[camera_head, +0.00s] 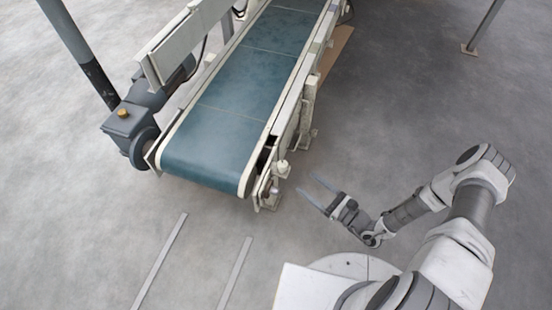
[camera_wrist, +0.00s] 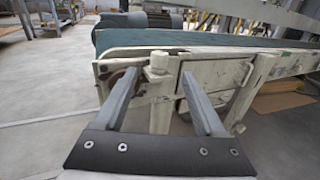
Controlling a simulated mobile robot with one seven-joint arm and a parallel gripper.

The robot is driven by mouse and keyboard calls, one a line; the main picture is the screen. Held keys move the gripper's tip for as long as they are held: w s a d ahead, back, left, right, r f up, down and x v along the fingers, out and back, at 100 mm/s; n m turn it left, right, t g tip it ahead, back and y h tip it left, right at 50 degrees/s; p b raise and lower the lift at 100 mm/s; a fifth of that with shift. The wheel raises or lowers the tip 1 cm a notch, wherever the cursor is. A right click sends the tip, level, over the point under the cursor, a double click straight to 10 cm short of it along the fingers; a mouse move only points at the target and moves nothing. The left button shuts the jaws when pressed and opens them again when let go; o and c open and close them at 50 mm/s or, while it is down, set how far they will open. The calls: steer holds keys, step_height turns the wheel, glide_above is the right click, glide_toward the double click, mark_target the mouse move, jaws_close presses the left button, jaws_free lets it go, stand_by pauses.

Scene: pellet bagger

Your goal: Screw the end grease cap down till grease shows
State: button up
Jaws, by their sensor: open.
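A pale, round-topped cap (camera_head: 282,166) stands upright at the near right end of the conveyor frame. It is most likely the grease cap, though its details are too small to be sure. In the wrist view a pale cylinder with a narrower top (camera_wrist: 158,62) stands straight ahead, between the fingertips as seen. My gripper (camera_head: 306,183) is open and empty, just right of and a little below the cap in the head view, apart from it. Its two fingers also show in the wrist view (camera_wrist: 160,76). No grease can be made out.
The blue-green conveyor belt (camera_head: 220,120) runs away from me, with its pale side frame (camera_wrist: 215,80) close beyond the gripper. A grey motor (camera_head: 130,120) sits at the belt's left. Two floor strips (camera_head: 160,262) lie in front. Floor on the right is clear.

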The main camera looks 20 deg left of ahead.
mark_target(279, 162)
steer(key=b+x, duration=0.3)
steer(key=x, duration=1)
steer(key=shift+w+a+f, duration=0.1)
steer(key=shift+w+a, duration=0.1)
steer(key=shift+w+a+b, duration=0.3)
steer(key=shift+a+b, duration=0.05)
steer(key=shift+a, duration=0.25)
jaws_close()
